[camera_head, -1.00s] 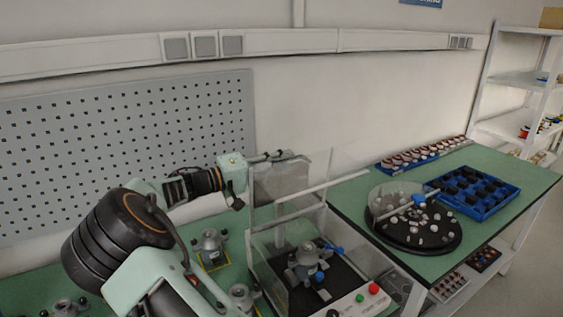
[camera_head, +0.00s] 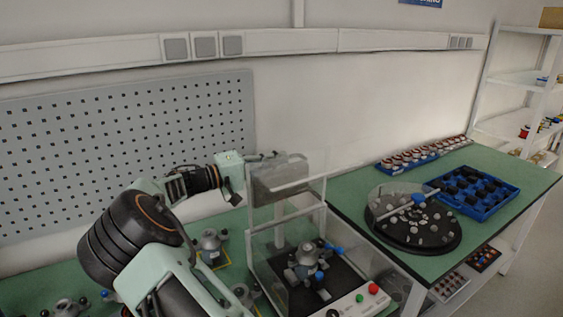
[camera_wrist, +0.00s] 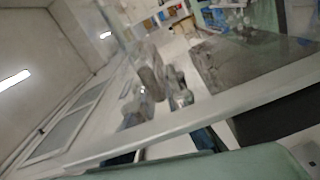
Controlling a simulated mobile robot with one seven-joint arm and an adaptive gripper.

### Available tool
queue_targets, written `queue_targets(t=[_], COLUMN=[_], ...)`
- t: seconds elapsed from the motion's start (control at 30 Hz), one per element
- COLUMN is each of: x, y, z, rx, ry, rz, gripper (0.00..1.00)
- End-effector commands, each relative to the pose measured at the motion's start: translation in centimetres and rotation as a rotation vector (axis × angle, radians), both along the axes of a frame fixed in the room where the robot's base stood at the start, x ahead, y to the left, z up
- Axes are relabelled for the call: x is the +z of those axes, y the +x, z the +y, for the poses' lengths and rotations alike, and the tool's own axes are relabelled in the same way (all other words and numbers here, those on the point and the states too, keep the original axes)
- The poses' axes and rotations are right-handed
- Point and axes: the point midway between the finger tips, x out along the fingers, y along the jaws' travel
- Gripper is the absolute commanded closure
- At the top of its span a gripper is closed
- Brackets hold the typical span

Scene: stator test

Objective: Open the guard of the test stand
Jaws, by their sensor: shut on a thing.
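The guard (camera_head: 291,188) is a clear panel with a pale frame, tilted up above the test stand (camera_head: 361,302). Its front bar stands well above the base. My gripper (camera_head: 270,157) is at the guard's upper left, shut on the guard; the fingers are small and partly hidden by the panel, so the exact grip spot is unclear. In the wrist view the clear panel and pale frame edge (camera_wrist: 215,117) cross close in front of the camera. Under the guard, a grey stator fixture (camera_head: 307,262) with blue handles sits on the dark stand floor.
Green and red buttons (camera_head: 373,289) are on the stand's front. Grey fixtures (camera_head: 211,244) stand left of it, near my arm. A round black tray (camera_head: 414,240) with a clear cover and blue bins (camera_head: 474,222) stand on the right table. A perforated panel (camera_head: 120,150) backs the left bench.

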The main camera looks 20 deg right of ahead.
Motion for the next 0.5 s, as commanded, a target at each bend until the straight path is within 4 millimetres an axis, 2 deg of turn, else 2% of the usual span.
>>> queue_targets(t=[0.2,0.5], x=[-0.4,-0.4], y=[1.6,1.7], z=[0.3,0.4], rx=[0.002,0.004], ry=[-0.016,-0.016], rz=[0.077,0.085], gripper=[1.00,1.00])
